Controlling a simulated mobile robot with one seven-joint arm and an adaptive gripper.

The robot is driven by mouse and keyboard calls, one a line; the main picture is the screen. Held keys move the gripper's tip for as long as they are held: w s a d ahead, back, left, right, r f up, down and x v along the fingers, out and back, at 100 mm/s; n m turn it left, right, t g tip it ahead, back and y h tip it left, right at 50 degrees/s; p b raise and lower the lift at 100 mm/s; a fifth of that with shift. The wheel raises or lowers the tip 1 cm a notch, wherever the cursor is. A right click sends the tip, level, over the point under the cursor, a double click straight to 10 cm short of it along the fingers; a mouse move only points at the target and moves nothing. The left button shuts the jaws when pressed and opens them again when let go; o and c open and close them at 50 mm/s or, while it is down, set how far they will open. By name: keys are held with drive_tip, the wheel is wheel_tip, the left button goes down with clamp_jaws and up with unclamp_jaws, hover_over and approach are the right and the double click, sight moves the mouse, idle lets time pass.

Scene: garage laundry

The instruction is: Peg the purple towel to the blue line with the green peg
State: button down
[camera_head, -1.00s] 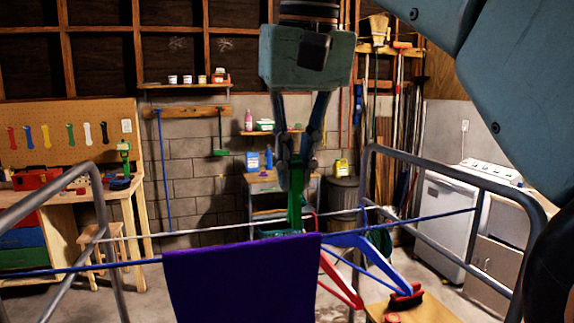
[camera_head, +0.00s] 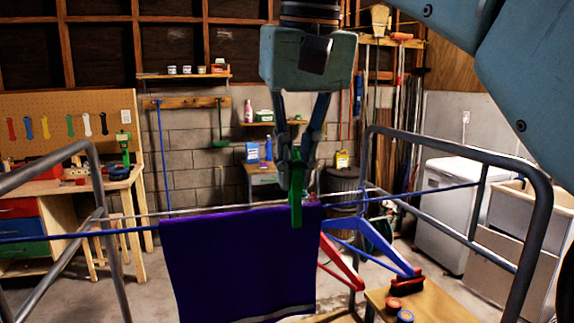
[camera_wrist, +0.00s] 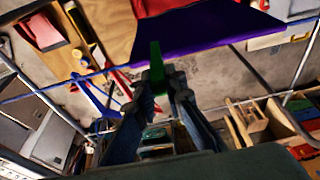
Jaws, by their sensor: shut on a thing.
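The purple towel (camera_head: 235,260) hangs over the blue line (camera_head: 430,192), which runs across the rack. It also shows at the top of the wrist view (camera_wrist: 210,30). My gripper (camera_head: 297,170) is above the towel's top right corner, shut on the green peg (camera_head: 297,210). The peg is upright, and its lower part overlaps the towel's top edge on the near side. In the wrist view the peg (camera_wrist: 156,68) stands between the fingertips (camera_wrist: 161,88), its far end at the towel's edge. I cannot tell whether the peg straddles the line and towel.
A blue hanger (camera_head: 375,254) and a red hanger (camera_head: 342,265) hang just right of the towel. Grey rack rails (camera_head: 535,235) stand at both sides, with a pale line behind the blue one. A wooden surface (camera_head: 435,305) with small round items is at lower right.

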drive_tip(key=shift+f+b, duration=0.55)
drive_tip(key=shift+f, duration=0.5)
drive_tip(key=c, duration=1.9)
unclamp_jaws()
drive_tip(key=shift+w, duration=0.1)
